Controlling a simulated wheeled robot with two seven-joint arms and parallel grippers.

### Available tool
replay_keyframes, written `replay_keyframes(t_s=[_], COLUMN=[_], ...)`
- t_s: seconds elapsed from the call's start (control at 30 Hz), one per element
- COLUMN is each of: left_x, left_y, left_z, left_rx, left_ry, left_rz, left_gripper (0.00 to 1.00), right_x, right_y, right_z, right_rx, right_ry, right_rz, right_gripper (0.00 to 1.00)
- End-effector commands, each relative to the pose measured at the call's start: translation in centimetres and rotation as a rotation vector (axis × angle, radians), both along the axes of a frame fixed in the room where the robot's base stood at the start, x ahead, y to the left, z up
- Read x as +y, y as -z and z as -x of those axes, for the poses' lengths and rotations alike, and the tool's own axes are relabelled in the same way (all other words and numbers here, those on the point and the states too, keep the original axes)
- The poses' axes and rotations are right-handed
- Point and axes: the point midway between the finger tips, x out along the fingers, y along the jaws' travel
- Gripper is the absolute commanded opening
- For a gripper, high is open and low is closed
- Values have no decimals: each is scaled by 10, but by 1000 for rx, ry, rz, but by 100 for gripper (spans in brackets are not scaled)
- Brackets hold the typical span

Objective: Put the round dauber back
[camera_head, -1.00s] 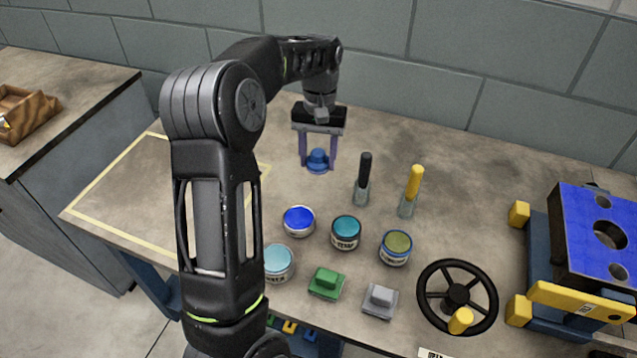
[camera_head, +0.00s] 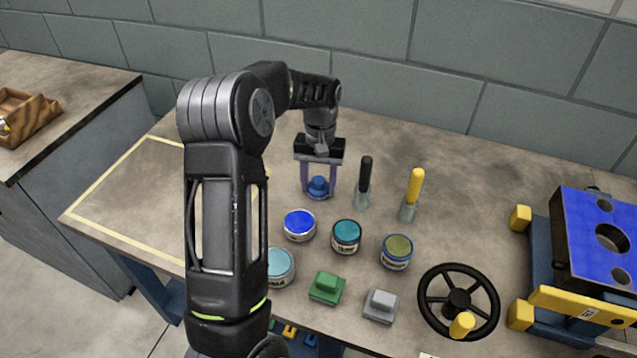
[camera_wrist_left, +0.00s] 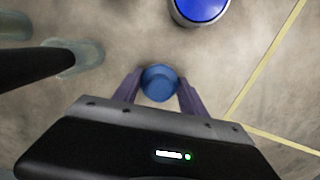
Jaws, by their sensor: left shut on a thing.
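The round dauber (camera_head: 318,187) is blue with a rounded knob. My left gripper (camera_head: 319,184) is shut on it, one purple finger on each side. The wrist view shows the dauber (camera_wrist_left: 159,83) between the fingertips (camera_wrist_left: 160,88). I cannot tell whether its underside touches the worktable. It is behind the open blue ink jar (camera_head: 299,225) and left of the black-handled tool (camera_head: 364,172). A green dauber-like block (camera_head: 327,287) and a grey one (camera_head: 380,305) stand at the front. My right gripper is not in view.
A teal jar (camera_head: 346,236), an olive jar (camera_head: 397,251) and a light-blue jar (camera_head: 280,267) stand close together. A black handwheel (camera_head: 459,298) and blue press are at right. The yellow-taped area (camera_head: 130,195) looks clear where visible.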

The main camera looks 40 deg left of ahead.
Motion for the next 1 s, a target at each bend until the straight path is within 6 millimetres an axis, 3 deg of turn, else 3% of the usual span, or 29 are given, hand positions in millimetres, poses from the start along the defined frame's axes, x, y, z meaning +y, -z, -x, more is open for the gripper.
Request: replay_keyframes(t_s=[0.27, 0.3, 0.53, 0.83, 1.0], left_x=[0, 0, 0, 0, 1], left_y=[3, 2, 2, 0, -13], left_z=[0, 0, 0, 0, -2], left_rx=[0, -1, 0, -1, -4], left_ry=[0, 0, 0, 0, -1], left_rz=[0, 0, 0, 0, -1], left_gripper=[6, 52, 71, 71, 71], right_x=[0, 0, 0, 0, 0], right_y=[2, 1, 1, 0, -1], right_z=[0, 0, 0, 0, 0], right_rx=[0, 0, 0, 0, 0], right_ry=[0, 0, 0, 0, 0], right_rz=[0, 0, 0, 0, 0], right_gripper=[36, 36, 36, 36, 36])
